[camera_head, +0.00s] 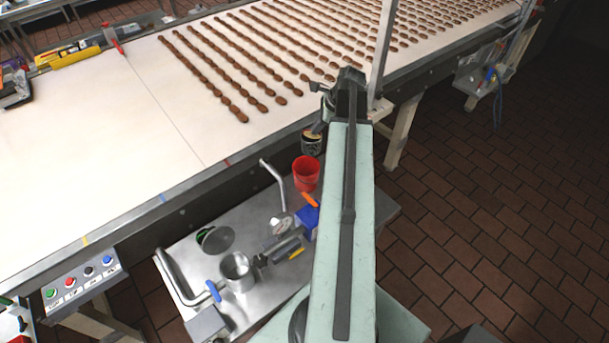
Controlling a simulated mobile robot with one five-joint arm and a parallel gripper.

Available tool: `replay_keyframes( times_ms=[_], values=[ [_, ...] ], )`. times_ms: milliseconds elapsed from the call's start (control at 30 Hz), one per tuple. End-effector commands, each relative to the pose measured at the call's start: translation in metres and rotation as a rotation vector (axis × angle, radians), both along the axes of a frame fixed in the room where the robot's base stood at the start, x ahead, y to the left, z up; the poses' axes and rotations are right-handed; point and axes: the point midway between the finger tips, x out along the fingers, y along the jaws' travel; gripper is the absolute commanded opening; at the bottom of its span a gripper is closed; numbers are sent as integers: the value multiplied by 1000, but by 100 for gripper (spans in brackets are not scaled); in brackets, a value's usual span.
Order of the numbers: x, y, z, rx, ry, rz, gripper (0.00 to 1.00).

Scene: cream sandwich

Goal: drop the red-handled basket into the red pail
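The red pail (306,174) stands upright near the back of the metal cart, left of my arm. A small dark round container (312,146) with a tan-orange patch at its top shows just above the pail in the picture, against the side of the conveyor. It may be the basket; no red handle can be made out on it. My gripper (318,127) is at the far end of my pale green arm, right at the top of this container. The fingers are small and partly hidden by the arm, so their grip cannot be made out.
The metal cart (190,247) also holds a steel cup (237,272), a blue box (307,222) and several tools. A conveyor (110,150) with rows of brown pieces runs behind. A button panel (82,283) is at lower left. Tiled floor (480,200) lies open at right.

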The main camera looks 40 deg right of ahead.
Motion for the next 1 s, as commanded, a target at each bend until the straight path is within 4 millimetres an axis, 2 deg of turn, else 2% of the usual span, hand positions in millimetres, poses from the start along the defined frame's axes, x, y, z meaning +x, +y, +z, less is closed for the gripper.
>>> replay_keyframes(
  times_ms=[267,633,967,1000],
  values=[
    [3,3,-10,0,0,5,0],
    [4,4,-59,0,0,8,0],
    [4,4,-60,0,0,8,0],
    [4,4,-60,0,0,9,16]
  ],
)
